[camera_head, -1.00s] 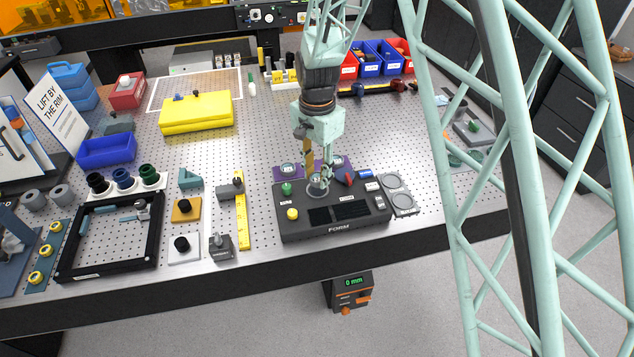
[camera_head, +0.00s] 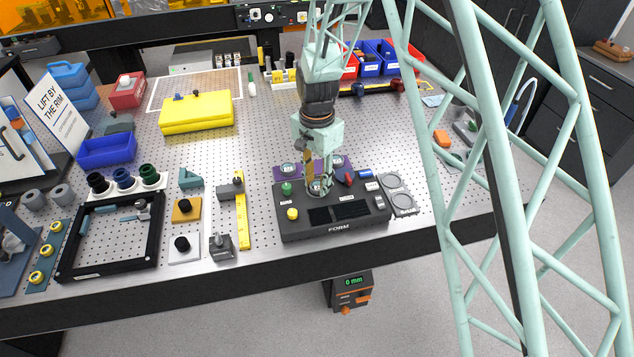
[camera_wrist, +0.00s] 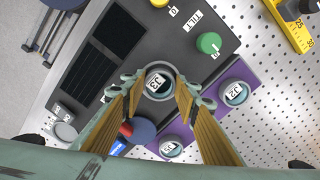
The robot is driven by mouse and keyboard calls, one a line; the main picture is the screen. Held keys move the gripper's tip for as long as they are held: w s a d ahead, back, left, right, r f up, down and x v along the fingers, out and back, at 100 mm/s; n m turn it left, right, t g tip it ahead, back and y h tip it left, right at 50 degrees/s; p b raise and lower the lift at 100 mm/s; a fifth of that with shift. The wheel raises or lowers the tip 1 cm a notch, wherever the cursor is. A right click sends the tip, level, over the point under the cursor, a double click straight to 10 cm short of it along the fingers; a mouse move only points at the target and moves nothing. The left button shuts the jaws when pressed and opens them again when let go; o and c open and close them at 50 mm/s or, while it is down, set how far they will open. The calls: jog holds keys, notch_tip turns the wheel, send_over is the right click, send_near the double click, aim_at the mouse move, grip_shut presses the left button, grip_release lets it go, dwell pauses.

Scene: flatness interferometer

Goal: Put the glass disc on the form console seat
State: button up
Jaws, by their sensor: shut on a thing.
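The glass disc (camera_wrist: 158,83), labelled J3, is round and clear with a dark rim. In the wrist view it lies between the fingertips of my gripper (camera_wrist: 159,84), which is shut on it. The disc is over the form console (camera_head: 300,228), a dark box with knobs and dark panels, also in the wrist view (camera_wrist: 222,22). The seat is largely hidden behind the disc and fingers; I cannot tell whether the disc touches it. In the head view my gripper (camera_head: 319,187) is low at the console's back middle.
Behind the console, a purple holder (camera_head: 301,172) carries two other labelled discs (camera_wrist: 235,92) (camera_wrist: 171,148). A green knob (camera_wrist: 208,43), a yellow knob (camera_head: 292,213) and a red-and-blue control (camera_wrist: 140,130) stand close by. A yellow ruler (camera_head: 242,225) lies left of the console.

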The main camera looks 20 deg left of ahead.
aim_at(317, 185)
jog(key=shift+f, duration=0.15)
jog(key=o, duration=0.9)
jog(key=shift+r, duration=0.2)
jog(key=shift+r, duration=6)
